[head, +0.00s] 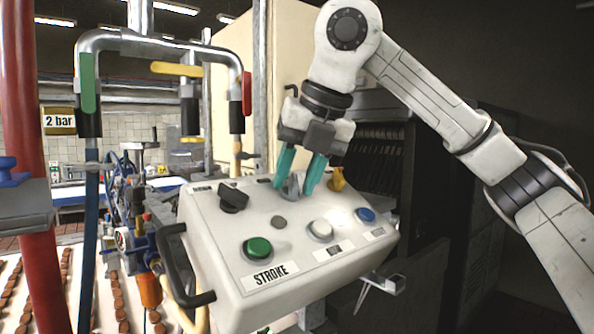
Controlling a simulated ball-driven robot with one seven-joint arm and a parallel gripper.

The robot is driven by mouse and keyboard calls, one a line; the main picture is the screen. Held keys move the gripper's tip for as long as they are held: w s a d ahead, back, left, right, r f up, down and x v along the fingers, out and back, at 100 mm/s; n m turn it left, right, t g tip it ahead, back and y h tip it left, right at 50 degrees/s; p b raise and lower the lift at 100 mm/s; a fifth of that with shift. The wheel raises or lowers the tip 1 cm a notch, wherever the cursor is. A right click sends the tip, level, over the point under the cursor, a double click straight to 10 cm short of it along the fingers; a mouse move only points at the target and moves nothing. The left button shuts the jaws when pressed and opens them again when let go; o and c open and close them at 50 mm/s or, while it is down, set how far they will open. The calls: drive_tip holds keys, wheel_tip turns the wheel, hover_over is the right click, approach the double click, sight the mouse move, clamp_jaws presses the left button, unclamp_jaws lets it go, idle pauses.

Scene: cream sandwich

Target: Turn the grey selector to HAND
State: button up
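The grey selector (293,186) is on the back part of the sloped top of a cream control box (215,257). My gripper (295,188) points down at it, with one teal finger on each side of the selector. The fingers stand apart and their tips are down near the panel. I cannot tell whether they press on the selector or only straddle it. The fingers partly hide the selector, and its pointing direction is unclear. I cannot read a HAND label; the small labels along the panel's back edge are too small or covered.
Green (257,248), white (319,230) and blue (366,215) buttons sit in front. A black handle (180,265) is on the box's left side. Pipes with valves (160,45) rise behind.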

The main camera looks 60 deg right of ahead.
clamp_jaws()
idle(0.3)
drive_tip(key=shift+n, duration=0.3)
drive_tip(key=n+b, duration=0.1)
drive_tip(key=n, duration=1)
drive_tip(key=shift+a+g+h, duration=0.15)
drive_tip(key=shift+g+h, duration=0.15)
drive_tip(key=shift+h, duration=0.1)
idle(0.4)
unclamp_jaws()
